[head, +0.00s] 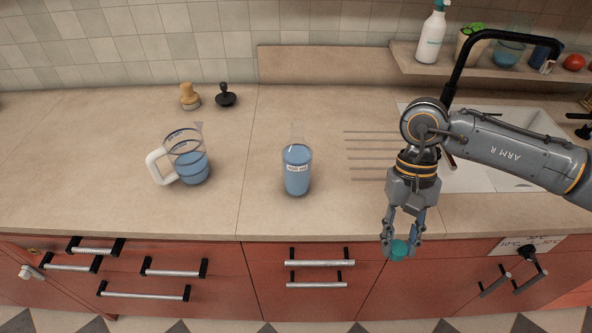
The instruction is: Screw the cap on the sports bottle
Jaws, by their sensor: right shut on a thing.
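The sports bottle (297,172) stands upright on the counter near the middle of the head view. It is clear, with blue contents, a white label and a narrow upper part. A small teal cap (399,249) is between the fingertips of my right gripper (400,246). The gripper points down and is shut on the cap, in front of the counter's front edge, to the right of the bottle and apart from it. My left gripper is not in view.
A measuring jug (188,160) with blue liquid stands left of the bottle. Two tampers (190,97) are behind it. A sink (487,170) with a black faucet (462,75) is at right. A raised shelf (480,72) holds a spray bottle (431,38). Counter around the bottle is clear.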

